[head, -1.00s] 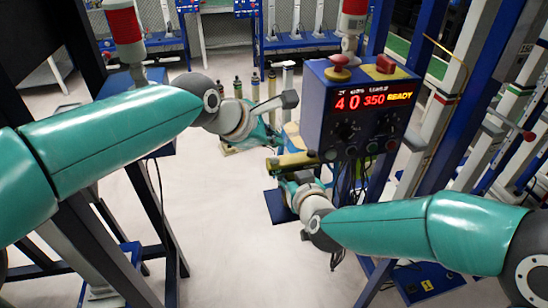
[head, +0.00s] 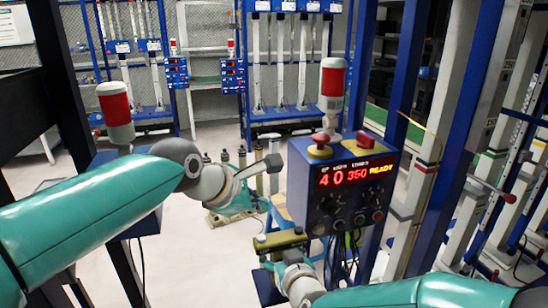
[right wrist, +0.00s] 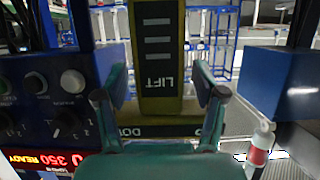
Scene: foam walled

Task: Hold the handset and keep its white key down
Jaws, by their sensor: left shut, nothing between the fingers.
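The handset (head: 281,241) is an olive-yellow block in front of the control box. In the right wrist view its long face (right wrist: 158,60) shows the word LIFT and pale bars, with partly covered lettering on a wider part near my palm.
The blue control box (head: 345,182) with a red display reading 40, 350 and READY stands right beside the handset; cables hang below it. A red-and-white lamp (head: 332,82) rises behind it. Pale floor lies left.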

